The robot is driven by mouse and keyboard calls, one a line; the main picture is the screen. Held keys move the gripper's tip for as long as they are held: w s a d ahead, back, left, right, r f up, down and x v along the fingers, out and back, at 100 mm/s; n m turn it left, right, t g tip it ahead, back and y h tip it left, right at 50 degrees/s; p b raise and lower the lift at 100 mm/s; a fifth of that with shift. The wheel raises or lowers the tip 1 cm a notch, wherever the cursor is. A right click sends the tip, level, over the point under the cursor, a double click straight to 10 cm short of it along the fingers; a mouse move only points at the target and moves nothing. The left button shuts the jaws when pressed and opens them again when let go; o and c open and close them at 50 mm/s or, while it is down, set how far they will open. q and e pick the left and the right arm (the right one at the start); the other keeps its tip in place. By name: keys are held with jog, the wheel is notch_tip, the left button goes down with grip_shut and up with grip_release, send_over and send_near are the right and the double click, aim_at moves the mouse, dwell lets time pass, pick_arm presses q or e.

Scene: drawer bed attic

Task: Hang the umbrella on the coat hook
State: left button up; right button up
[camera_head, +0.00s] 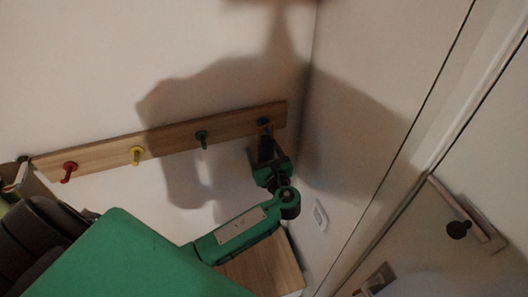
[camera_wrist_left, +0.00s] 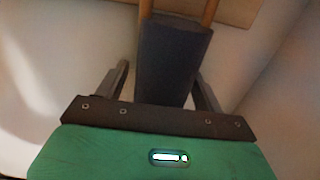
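The wooden coat rack (camera_head: 100,158) is on the wall with a red hook (camera_head: 69,168), a yellow hook (camera_head: 137,154), a green hook (camera_head: 202,137) and a dark hook (camera_head: 263,122) at its right end. My left gripper (camera_head: 267,150) is just below the dark hook. In the left wrist view, a dark block-like thing (camera_wrist_left: 172,60) with two orange-brown rods (camera_wrist_left: 207,12) above it lies between the spread fingers; it may be the umbrella, but I cannot be sure. A gap shows beside the left finger. My right gripper is not in view.
The wall corner is close to the right of the rack, with a white switch (camera_head: 320,215) beyond it. A door with a dark handle (camera_head: 459,229) is at the right. A wooden surface (camera_head: 265,268) is below my left arm.

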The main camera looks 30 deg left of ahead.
pick_arm(q)
jog(key=shift+s+d+f, duration=0.1)
jog(key=shift+s+d, duration=0.1)
jog(key=shift+d, duration=0.05)
jog(key=b+v, duration=0.4)
jog(key=v, duration=0.9)
jog(key=shift+d, duration=0.1)
